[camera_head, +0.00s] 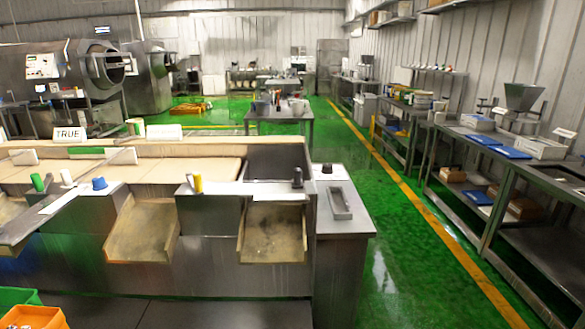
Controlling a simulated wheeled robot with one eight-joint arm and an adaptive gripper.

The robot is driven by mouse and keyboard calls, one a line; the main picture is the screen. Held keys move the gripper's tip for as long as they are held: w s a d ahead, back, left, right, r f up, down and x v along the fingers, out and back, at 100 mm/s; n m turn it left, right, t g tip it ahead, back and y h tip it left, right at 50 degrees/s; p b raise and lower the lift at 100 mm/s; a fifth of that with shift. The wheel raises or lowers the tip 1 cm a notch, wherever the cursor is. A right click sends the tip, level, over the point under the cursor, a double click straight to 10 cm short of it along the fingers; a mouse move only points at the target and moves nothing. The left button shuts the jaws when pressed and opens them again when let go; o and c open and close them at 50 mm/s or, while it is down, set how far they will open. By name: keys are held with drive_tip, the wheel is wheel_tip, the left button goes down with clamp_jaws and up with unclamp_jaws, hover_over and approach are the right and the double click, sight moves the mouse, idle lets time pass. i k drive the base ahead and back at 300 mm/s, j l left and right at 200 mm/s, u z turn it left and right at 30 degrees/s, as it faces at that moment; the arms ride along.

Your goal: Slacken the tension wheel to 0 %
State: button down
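My gripper is not in view. I cannot pick out a thing that is surely the tension wheel, and no percent reading is legible. A steel belt machine (235,225) with a beige belt (195,169) fills the front left. A blue knob (99,184) sits on its front ledge, with a green cylinder (38,182) and a yellow-and-white cylinder (197,184) along the same ledge. A dark upright knob (297,178) stands at its right end. Another small dark knob (326,168) is on the end cabinet (343,225), beside a grey bar-shaped fitting (340,203).
Chutes (272,233) jut from the machine's front. Green and orange crates (35,318) stand at the lower left. Large drums (105,68) are at the back left, a small table (280,116) in mid-room. Workbenches (480,148) line the right wall. The green floor aisle (400,235) is clear.

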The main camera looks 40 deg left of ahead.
sight(327, 168)
drive_tip(key=i+l+u, duration=0.2)
drive_tip(key=u, duration=0.25)
drive_tip(key=i+l+u, duration=0.25)
drive_tip(key=u, duration=0.2)
drive_tip(key=i+l+u, duration=0.15)
drive_tip(key=l+u, duration=0.35)
drive_tip(key=i+l+u, duration=0.1)
drive_tip(key=l+u, duration=0.35)
drive_tip(key=j, duration=0.1)
